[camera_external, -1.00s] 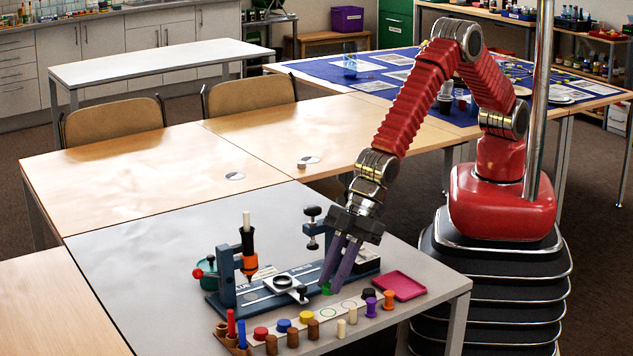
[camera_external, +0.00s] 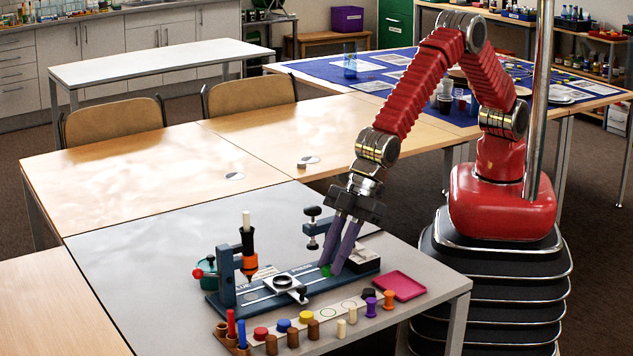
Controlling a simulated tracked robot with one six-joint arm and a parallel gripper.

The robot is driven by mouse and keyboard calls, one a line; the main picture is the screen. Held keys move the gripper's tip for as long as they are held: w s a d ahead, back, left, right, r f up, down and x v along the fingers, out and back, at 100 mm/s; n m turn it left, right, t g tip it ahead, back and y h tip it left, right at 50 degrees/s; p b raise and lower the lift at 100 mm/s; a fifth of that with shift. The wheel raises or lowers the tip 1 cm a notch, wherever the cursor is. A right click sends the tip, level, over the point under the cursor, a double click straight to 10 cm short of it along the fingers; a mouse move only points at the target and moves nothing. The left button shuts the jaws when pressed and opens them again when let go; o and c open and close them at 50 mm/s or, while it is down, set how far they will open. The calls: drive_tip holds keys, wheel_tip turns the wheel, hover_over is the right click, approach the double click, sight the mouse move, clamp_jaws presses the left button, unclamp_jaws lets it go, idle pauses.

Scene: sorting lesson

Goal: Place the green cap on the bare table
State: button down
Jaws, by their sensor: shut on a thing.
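The green cap (camera_external: 325,270) is between the purple fingertips of my gripper (camera_external: 331,270), which is shut on it. It shows as a small green patch, partly hidden by the fingers. In the picture it overlaps the right part of the blue-grey fixture base; I cannot tell how high above it the cap is. The bare table (camera_external: 140,270) is the grey tabletop, with a wide clear area left of the fixture.
A dark blue-grey fixture (camera_external: 227,284) with posts stands mid-table. In front, a pale strip (camera_external: 338,311) holds a red cap (camera_external: 261,333), blue cap (camera_external: 284,325) and yellow cap (camera_external: 306,317), plus empty rings. Several pegs stand before it. A pink tray (camera_external: 400,286) lies right.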

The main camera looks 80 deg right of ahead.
drive_tip(key=shift+r, duration=0.1)
idle(0.3)
wheel_tip(320, 180, up, 5)
drive_tip(key=w+d+m+t+h, duration=0.15)
drive_tip(key=w+d+m, duration=0.25)
drive_tip(key=w+d, duration=1.4)
drive_tip(key=w+d+m+h, duration=0.1)
drive_tip(key=w+d, duration=0.4)
drive_tip(key=d, duration=0.4)
drive_tip(key=w+d+m+t+h, duration=0.1)
drive_tip(key=w+d+m, duration=0.1)
drive_tip(key=w+d, duration=0.5)
drive_tip(key=w+d+m, duration=0.1)
drive_tip(key=w+d, duration=0.2)
drive_tip(key=d, duration=0.8)
drive_tip(key=w+d+m+h, duration=0.25)
drive_tip(key=d+m, duration=0.25)
drive_tip(key=d, duration=2.4)
drive_tip(key=s+d+m+h, duration=0.15)
drive_tip(key=s+d, duration=0.25)
drive_tip(key=d, duration=0.8)
drive_tip(key=s+d+m+h, duration=0.15)
drive_tip(key=s+d, duration=0.25)
drive_tip(key=d, duration=0.8)
drive_tip(key=shift+m+y, duration=0.3)
drive_tip(key=shift+y, duration=0.1)
wheel_tip(320, 180, down, 5)
drive_tip(key=shift+s+f, duration=0.15)
